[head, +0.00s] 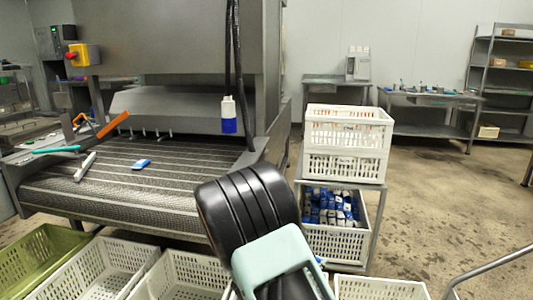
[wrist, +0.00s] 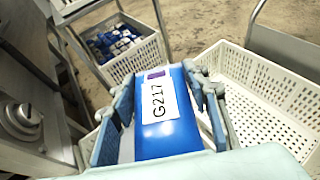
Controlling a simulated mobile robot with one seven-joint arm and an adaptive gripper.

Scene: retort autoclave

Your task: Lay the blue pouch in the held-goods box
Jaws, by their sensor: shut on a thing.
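My gripper (wrist: 165,95) is shut on a blue pouch (wrist: 168,137) with a white label reading G217. The fingers press on its two sides in the wrist view. The pouch is held up in the air, beside an empty-looking white crate (wrist: 268,74) at the right of that view. In the head view my arm hides most of the gripper and pouch. White crates stand at the lower edge there, one right of my arm (head: 380,289). I cannot tell which container is the held-goods box.
A crate full of blue and white packs (head: 335,242) stands on a rack under stacked white crates (head: 345,165); it also shows in the wrist view (wrist: 150,51). Another blue item (head: 141,164) lies on the conveyor (head: 130,190). A green crate (head: 40,250) is at lower left.

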